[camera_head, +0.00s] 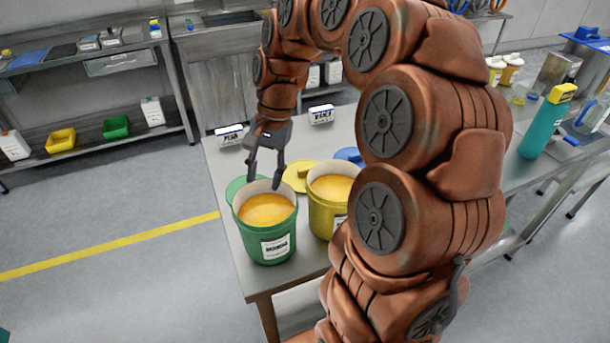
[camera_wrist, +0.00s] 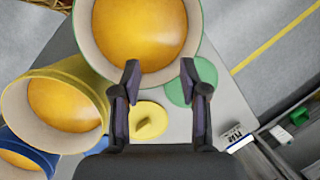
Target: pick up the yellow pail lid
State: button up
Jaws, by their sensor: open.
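The yellow pail lid (camera_head: 299,176) lies flat on the metal table behind the pails, partly hidden by the green and yellow pails in the head view. In the wrist view the yellow lid (camera_wrist: 149,121), with a raised grip on top, shows below and between my fingers. My gripper (camera_head: 264,184) is open and empty, with its fingertips over the back rim of the green pail (camera_head: 266,246). In the wrist view my gripper (camera_wrist: 159,82) has its fingertips overlapping that pail's rim. It is apart from the lid.
The yellow pail (camera_head: 322,218), filled with orange contents, stands right of the green pail. A green lid (camera_wrist: 179,90) and a blue lid (camera_head: 349,155) lie nearby. A blue pail (camera_wrist: 22,158) also shows. White label blocks (camera_head: 229,135) stand at the table's back edge.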

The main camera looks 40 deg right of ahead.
jog(key=w+d+f+m, duration=0.2)
jog(key=w+d+m, duration=0.25)
jog(key=d, duration=0.35)
jog(key=m+t+y, duration=0.1)
jog(key=m+t, duration=0.1)
jog(key=m, duration=0.4)
send_near(306, 168)
jog(key=a+f, duration=0.1)
jog(key=shift+d+p+x, duration=0.2)
jog(key=shift+p+x, duration=0.95)
jog(key=shift+x, duration=2.85)
jog(key=shift+d, duration=0.1)
grip_shut()
